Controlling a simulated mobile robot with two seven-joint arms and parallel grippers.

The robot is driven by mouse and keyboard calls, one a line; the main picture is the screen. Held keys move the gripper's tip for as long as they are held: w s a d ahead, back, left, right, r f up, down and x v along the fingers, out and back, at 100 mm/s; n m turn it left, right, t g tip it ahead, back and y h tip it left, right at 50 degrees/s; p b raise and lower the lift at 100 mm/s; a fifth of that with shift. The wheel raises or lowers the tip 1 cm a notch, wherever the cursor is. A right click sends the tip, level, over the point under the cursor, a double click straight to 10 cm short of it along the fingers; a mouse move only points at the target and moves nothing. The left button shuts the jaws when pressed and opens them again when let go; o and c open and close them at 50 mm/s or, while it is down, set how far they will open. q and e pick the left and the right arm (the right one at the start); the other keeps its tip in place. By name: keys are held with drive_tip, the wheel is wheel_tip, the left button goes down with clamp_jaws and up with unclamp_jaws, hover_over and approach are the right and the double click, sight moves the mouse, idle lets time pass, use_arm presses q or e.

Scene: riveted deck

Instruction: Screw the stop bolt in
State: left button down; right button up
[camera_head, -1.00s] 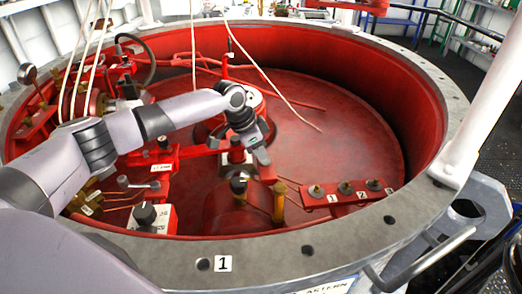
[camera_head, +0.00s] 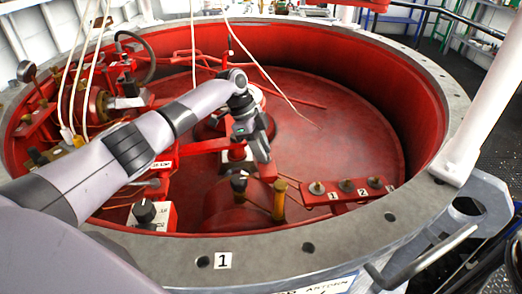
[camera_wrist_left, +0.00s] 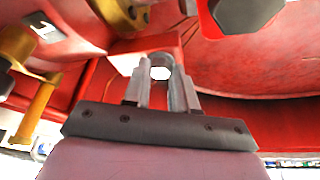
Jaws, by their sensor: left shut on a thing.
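My left gripper (camera_head: 263,165) reaches down into the red well, near its middle. In the left wrist view its two fingers (camera_wrist_left: 160,85) are closed around a small part with a pale six-sided end (camera_wrist_left: 160,73), which looks like the stop bolt. A red bracket (camera_wrist_left: 124,62) lies just beyond the fingertips. In the head view the gripper covers the bolt, and I cannot tell how deep the bolt sits. My right gripper is not in view.
A black-capped fitting (camera_head: 239,182) and a yellow post (camera_head: 280,200) stand close to the gripper. A red bar (camera_head: 335,197) with brass studs is to the right. A control box (camera_head: 151,216) is at the left front. The grey rim (camera_head: 270,247) surrounds the well.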

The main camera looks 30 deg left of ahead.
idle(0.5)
use_arm(q)
drive_tip(key=c, duration=0.9)
unclamp_jaws()
drive_tip(key=shift+r, duration=0.15)
drive_tip(key=v, duration=0.7)
